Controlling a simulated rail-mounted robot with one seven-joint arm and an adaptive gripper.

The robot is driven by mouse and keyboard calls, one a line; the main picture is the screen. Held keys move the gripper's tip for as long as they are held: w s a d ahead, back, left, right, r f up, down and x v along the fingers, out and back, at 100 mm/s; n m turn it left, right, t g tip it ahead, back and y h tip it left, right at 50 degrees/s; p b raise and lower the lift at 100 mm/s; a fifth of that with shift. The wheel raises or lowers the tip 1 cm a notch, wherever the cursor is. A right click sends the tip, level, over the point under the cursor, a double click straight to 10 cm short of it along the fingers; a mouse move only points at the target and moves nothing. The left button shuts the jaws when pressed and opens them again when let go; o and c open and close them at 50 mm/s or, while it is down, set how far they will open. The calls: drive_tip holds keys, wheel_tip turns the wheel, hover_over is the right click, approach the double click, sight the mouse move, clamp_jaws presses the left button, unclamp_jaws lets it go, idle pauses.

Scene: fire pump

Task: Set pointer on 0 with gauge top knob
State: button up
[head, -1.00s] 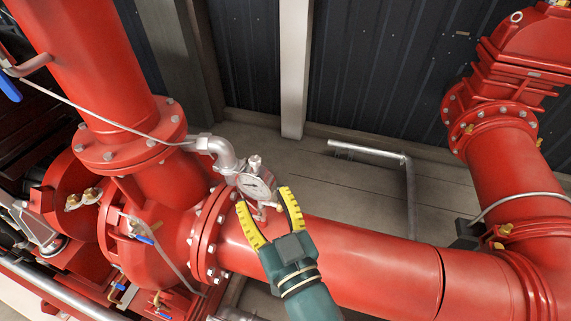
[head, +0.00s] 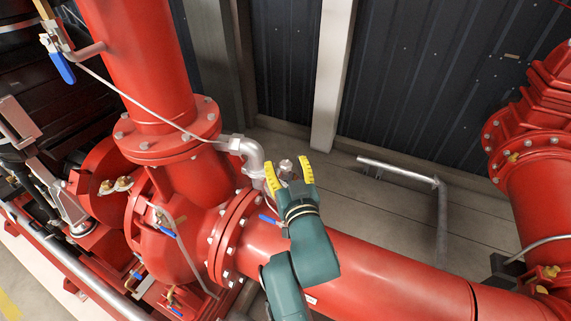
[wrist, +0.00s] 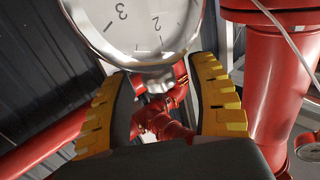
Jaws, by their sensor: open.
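The pressure gauge fills the upper part of the wrist view, with its white dial (wrist: 140,22) cut off by the top edge. The dial shows a 3, a 2 and tick marks; I cannot make out the pointer or the 0. A metal stem (wrist: 158,82) shows below the gauge. In the head view the silver top knob (head: 287,165) shows between the fingertips, while the dial is mostly hidden by my gripper. The knob is out of the wrist view. My gripper (head: 289,173) is open, its yellow-and-black fingers (wrist: 163,75) on either side of the gauge's lower part in the wrist view.
A grey elbow pipe (head: 248,153) stands close left of the gauge. A thick red pipe (head: 390,275) runs below it, and a blue-handled valve (head: 269,219) sits beside my wrist. A grey pipe rail (head: 400,172) stands to the right, before the dark wall.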

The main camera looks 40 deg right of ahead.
drive_tip(key=shift+w+d, duration=0.2)
drive_tip(key=shift+w, duration=0.1)
clamp_jaws()
drive_tip(key=shift+s+r+n+y+p, duration=0.15)
drive_tip(key=shift+n+y+p, duration=0.2)
drive_tip(key=shift+p, duration=0.35)
